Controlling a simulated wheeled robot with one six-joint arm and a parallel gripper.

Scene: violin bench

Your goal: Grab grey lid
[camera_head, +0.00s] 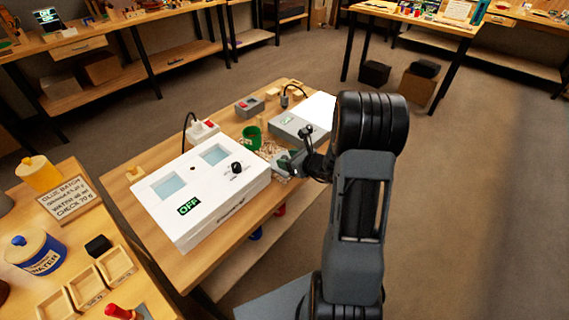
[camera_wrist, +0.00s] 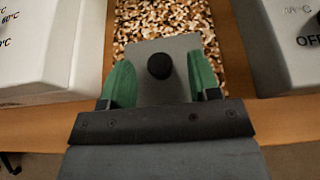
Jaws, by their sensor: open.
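The grey lid (camera_wrist: 150,88) is a flat plate with a round black knob (camera_wrist: 159,66), seen in the wrist view. My gripper (camera_wrist: 162,80) is open, with one green finger on each side of the lid's knob. Whether the fingers touch the lid cannot be told. Brown and cream granules (camera_wrist: 190,18) lie beyond and beside the lid. In the head view my gripper (camera_head: 288,162) is low over the middle bench, and the lid is hardly distinguishable there.
A white box (camera_head: 213,190) with an OFF display stands left of my gripper, and a grey-white device (camera_head: 303,118) stands close on the other side. The gap between the two devices is narrow. Open floor (camera_head: 455,200) lies to the right.

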